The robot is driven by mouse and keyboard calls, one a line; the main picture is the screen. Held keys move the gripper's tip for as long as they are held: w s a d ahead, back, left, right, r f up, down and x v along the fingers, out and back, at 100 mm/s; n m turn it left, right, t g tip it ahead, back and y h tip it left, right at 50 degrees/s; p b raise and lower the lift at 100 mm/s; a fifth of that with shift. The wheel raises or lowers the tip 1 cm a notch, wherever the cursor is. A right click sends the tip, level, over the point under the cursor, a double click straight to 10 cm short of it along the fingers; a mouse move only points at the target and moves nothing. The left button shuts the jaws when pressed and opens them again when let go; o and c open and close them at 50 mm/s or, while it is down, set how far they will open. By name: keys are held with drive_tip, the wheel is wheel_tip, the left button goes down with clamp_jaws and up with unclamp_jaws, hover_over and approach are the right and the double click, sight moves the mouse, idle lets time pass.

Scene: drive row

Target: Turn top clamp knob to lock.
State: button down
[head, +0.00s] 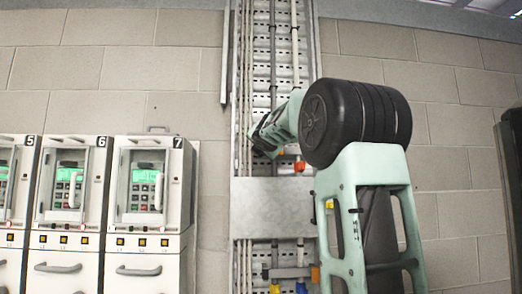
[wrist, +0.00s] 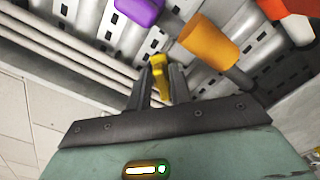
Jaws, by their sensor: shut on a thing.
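My gripper (wrist: 160,88) is shut on a yellow knob (wrist: 161,68), whose top shows between the two dark fingers in the wrist view. In the head view my gripper (head: 264,148) is at the cable ladder, above a plain grey plate, and the yellow knob is hidden there. An orange knob (wrist: 208,42) stands just right of the fingers in the wrist view, apart from them. A purple knob (wrist: 138,10) is farther up and left. The yellow knob's lock marking, if any, cannot be seen.
The cable ladder (head: 273,55) runs up the block wall with pipes and cables. The grey plate (head: 272,208) covers part of it. More coloured fittings, including an orange one (head: 315,274), sit below. Numbered drive cabinets (head: 150,190) stand at left. A dark cabinet edge (head: 512,175) is at far right.

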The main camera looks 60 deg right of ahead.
drive_tip(key=shift+s+d+f+m+b, duration=0.15)
drive_tip(key=shift+m+b, duration=0.4)
drive_tip(key=shift+m, duration=1)
drive_tip(key=shift+w+a+f+m+b, duration=0.15)
drive_tip(key=shift+m+b, duration=0.4)
drive_tip(key=shift+m, duration=0.95)
drive_tip(key=shift+s+d+f+m+b, duration=0.2)
drive_tip(key=shift+m+b, duration=0.35)
drive_tip(key=shift+m, duration=1)
drive_tip(key=shift+a, duration=0.1)
drive_tip(key=c, duration=1.5)
unclamp_jaws()
drive_tip(key=shift+o, duration=0.2)
drive_tip(key=b+v, duration=1)
drive_tip(key=v, duration=0.7)
drive_tip(key=shift+a, duration=0.2)
